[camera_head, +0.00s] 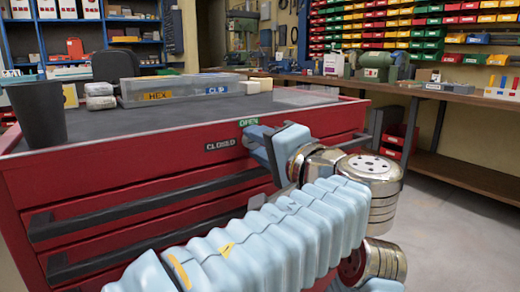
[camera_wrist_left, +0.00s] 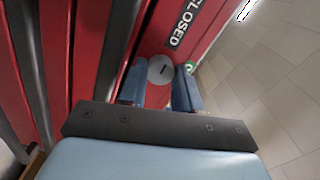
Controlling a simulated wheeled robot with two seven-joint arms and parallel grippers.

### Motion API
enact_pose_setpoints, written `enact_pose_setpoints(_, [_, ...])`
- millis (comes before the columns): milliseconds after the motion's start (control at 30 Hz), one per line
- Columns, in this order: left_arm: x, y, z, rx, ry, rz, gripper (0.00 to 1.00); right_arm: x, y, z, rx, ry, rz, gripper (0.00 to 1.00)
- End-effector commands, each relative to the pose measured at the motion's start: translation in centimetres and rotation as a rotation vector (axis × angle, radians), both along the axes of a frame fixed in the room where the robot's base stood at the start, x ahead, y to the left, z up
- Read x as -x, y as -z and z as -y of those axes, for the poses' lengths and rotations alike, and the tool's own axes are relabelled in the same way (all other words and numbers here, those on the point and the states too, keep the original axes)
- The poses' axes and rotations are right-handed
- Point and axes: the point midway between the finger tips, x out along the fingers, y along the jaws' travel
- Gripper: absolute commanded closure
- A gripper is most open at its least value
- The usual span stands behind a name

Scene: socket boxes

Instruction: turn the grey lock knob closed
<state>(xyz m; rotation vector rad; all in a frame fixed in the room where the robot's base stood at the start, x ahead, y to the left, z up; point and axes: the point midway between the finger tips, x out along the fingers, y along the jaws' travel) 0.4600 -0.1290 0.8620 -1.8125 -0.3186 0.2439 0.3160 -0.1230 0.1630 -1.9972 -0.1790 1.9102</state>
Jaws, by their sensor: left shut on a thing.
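The grey lock knob (camera_wrist_left: 161,68) is a round disc with a small dark mark on the red cabinet front, seen in the left wrist view. My left gripper (camera_wrist_left: 159,85) has its two blue fingers on either side of the knob, shut on it. In the head view my left gripper (camera_head: 258,146) is at the cabinet's upper front and hides the knob. The black CLOSED label (camera_head: 220,145) is left of the gripper; the green OPEN label (camera_head: 248,122) is just above it. The knob's exact turn is hard to read. My right gripper is not in view.
The red tool cabinet (camera_head: 110,163) has black drawer handles (camera_head: 140,212) below the labels. On its top are a dark cup (camera_head: 38,113), a parts tray (camera_head: 185,91) and small boxes. Open floor (camera_head: 450,215) lies to the right, before a workbench.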

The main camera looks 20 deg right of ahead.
Motion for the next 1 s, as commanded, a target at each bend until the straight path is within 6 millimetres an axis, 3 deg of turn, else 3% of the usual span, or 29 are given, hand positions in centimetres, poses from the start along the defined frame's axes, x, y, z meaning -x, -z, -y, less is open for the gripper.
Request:
enact_pose_setpoints(467, [0.03, 0.22, 0.06, 0.014, -0.001, 0.000, 0.98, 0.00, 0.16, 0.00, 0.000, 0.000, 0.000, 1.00])
enact_pose_setpoints(500, [0.03, 0.22, 0.06, 0.014, -0.001, 0.000, 0.66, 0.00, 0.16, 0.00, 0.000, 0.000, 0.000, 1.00])
enact_pose_setpoints(667, [0.02, 0.18, 0.05, 0.013, 0.000, 0.001, 0.42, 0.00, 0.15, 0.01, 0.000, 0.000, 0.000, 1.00])
enact_pose_setpoints(1000, [-0.01, 0.25, 0.06, 0.012, -0.001, 0.001, 0.42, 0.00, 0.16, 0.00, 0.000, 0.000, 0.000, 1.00])
